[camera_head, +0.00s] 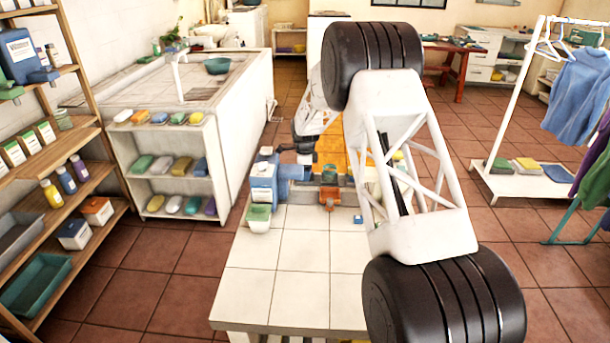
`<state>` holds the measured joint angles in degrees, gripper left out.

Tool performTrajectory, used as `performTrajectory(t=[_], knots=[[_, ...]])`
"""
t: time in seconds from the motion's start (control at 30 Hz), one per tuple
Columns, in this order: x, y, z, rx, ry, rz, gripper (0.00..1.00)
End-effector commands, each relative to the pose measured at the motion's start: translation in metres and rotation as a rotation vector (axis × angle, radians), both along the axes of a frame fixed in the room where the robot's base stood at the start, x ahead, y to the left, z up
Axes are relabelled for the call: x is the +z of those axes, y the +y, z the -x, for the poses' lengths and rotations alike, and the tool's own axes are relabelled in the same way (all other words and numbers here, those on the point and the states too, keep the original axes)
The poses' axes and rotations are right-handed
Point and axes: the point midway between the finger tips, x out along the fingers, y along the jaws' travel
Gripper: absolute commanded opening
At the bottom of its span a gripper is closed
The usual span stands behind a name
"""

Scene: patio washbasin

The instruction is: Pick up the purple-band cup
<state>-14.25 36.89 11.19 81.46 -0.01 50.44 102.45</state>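I cannot make out a cup with a purple band; my arm covers much of the tiled table (278,290). A white cup or tub with green at its top (258,219) stands on the table's left edge. What seems to be my gripper (304,154), a small dark shape at the end of a white link, is over the table's far part. Its fingers are too small and cluttered to tell open from shut, and I see nothing clearly held.
A blue-and-white container (264,184) and an orange item (329,196) stand on the table. A basin counter with soap shelves (170,168) is left, a wooden rack (92,142) far left, a clothes rail (510,110) right. The table's near left part is clear.

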Motion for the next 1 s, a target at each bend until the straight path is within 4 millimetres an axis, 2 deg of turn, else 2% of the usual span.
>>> performTrajectory(t=[0.03,0.17,0.2,0.47,0.63,0.77,1.0], knots=[[0.0,0.0,0.0,0.0,0.0,0.0,0.54],[0.0,0.0,0.0,0.0,0.0,0.0,0.34],[0.0,0.0,0.0,0.0,0.0,0.0,0.31],[0.001,0.0,0.0,0.0,0.0,0.0,0.31],[0.01,0.0,0.0,0.0,-0.001,0.0,0.31],[0.023,0.0,0.0,0.0,-0.002,0.0,0.31],[0.059,0.0,0.0,0.0,-0.001,0.0,0.31]])
